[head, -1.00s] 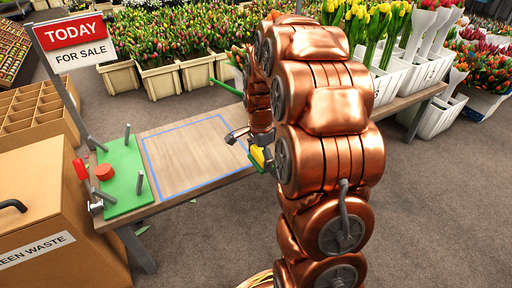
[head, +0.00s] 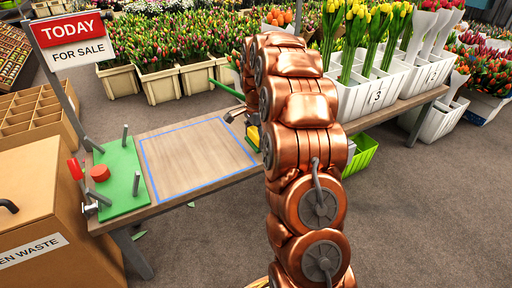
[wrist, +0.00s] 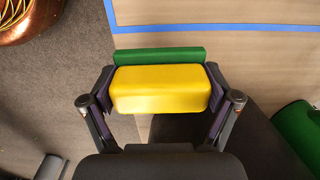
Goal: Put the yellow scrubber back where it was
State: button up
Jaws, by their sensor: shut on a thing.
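The yellow scrubber (wrist: 160,88) is a yellow block with a green layer (wrist: 158,55) along its far side. In the wrist view my gripper (wrist: 162,100) is shut on it, with one finger pad at each end. The scrubber is over the wooden table (wrist: 230,70), near its edge; I cannot tell whether it touches. In the head view my gripper (head: 243,125) is largely hidden behind my copper arm, right of the blue-outlined area (head: 195,160). Only a small yellow part of the scrubber (head: 254,133) shows there.
A green board with pegs and a red piece (head: 122,182) is at the table's left end. White tulip crates (head: 385,90) stand at the right end. A green bin (head: 362,152) shows beside my arm. A cardboard green waste box (head: 45,215) is at left.

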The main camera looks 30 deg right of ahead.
aim_at(256, 146)
jog(key=shift+f+b, duration=0.95)
jog(key=shift+f, duration=0.8)
jog(key=shift+f, duration=0.1)
jog(key=o, duration=1)
jog(key=shift+c, duration=0.2)
